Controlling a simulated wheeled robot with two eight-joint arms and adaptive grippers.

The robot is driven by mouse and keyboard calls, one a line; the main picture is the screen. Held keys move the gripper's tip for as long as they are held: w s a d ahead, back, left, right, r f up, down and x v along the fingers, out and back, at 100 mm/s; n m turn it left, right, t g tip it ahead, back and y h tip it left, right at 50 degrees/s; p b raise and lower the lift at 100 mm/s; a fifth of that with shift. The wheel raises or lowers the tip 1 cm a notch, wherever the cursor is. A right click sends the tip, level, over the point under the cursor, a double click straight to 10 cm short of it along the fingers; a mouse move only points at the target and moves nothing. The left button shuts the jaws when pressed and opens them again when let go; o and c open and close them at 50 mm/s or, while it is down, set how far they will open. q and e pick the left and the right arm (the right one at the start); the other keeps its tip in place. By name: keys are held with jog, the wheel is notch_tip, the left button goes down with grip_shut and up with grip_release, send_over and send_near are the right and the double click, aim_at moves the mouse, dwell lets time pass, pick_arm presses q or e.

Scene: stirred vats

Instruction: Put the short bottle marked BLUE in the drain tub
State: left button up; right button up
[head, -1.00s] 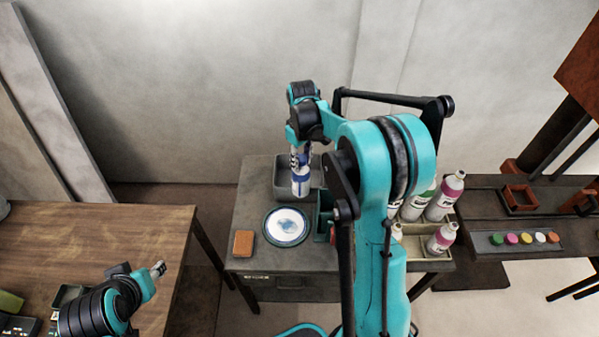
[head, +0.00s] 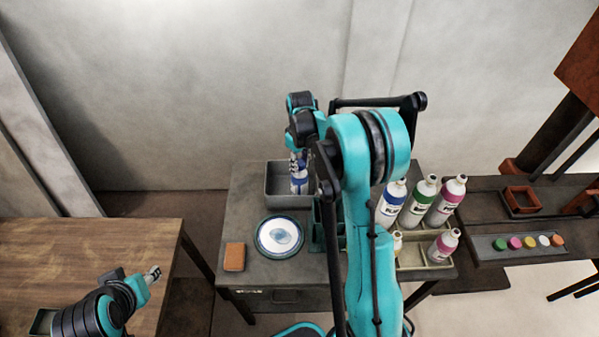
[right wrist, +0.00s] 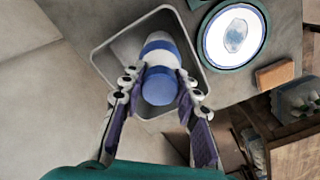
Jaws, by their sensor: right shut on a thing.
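My right gripper (head: 298,160) points down and is shut on a short white and blue bottle (head: 299,183). In the right wrist view the bottle (right wrist: 160,78) sits between both fingers (right wrist: 158,92), its blue end facing the camera. The grey drain tub (head: 283,201) stands at the back left of the dark table. The bottle is over or inside the tub's opening, toward its right side in the head view; whether it touches the floor is unclear. The tub's rim (right wrist: 98,62) surrounds it in the wrist view. The label is unreadable. My left gripper (head: 153,272) is over the wooden table, too small to judge.
A plate (head: 279,237) and an orange-brown block (head: 234,257) lie in front of the tub. Several larger bottles (head: 419,200) stand in a beige rack (head: 425,265) at right, partly behind my arm. A wooden table (head: 90,245) is at left.

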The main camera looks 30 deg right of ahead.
aim_at(300, 179)
notch_tip(300, 179, down, 3)
jog(key=shift+w+r+b, duration=0.1)
jog(key=shift+b, duration=0.25)
jog(key=shift+r, duration=0.1)
jog(key=o, duration=1.1)
jog(key=shift+o, duration=0.2)
